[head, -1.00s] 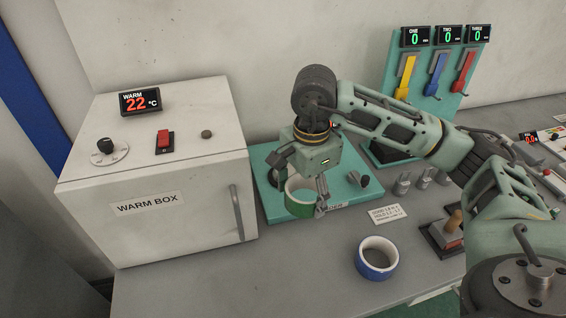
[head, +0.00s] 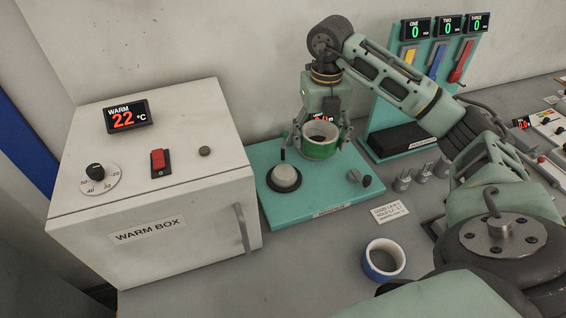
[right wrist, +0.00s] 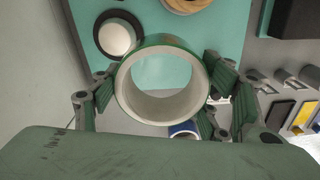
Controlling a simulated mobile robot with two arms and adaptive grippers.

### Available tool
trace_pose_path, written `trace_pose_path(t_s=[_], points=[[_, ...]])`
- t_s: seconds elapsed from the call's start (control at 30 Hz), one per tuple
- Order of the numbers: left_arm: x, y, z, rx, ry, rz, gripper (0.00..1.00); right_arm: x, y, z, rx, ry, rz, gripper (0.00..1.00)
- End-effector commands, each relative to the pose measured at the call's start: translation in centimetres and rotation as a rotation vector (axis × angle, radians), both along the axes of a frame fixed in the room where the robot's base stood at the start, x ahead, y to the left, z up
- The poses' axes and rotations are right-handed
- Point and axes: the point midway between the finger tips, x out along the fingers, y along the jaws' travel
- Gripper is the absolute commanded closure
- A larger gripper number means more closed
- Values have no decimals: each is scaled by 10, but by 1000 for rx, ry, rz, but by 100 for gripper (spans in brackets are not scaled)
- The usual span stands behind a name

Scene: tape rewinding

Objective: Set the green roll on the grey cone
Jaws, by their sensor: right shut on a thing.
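The green roll (head: 318,152), a ring with a pale inner wall, is held in my right gripper (head: 320,138). In the right wrist view the roll (right wrist: 165,106) sits between the fingers of my right gripper (right wrist: 165,90), its opening facing the camera. The grey cone (head: 285,177) stands bare on the teal base at its left part, with a dark ring around its foot. It also shows in the right wrist view (right wrist: 114,37), up and left of the roll. The roll is to the right of the cone, apart from it. My left gripper is not in view.
The teal base (head: 325,203) carries a dark knob (head: 366,181) at right. The white warm box (head: 150,240) stands close at left. A blue roll (head: 376,272) lies in front on the grey table. The lever panel (head: 475,75) is behind at right.

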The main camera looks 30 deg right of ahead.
Motion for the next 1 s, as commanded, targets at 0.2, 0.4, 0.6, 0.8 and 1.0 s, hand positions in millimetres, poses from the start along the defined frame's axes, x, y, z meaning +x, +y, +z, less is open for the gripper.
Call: trace_pose_path(t_s=[0.2,0.4,0.6,0.8,1.0], points=[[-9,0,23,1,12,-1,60,27,45,-26,4,2,6,58],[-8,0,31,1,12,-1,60,42,68,-45,2,0,3,58],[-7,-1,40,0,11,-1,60,44,72,-61,0,4,3,58],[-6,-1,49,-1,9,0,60,44,72,-87,0,1,4,58],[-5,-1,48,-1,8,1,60,45,72,-90,0,-1,5,58]])
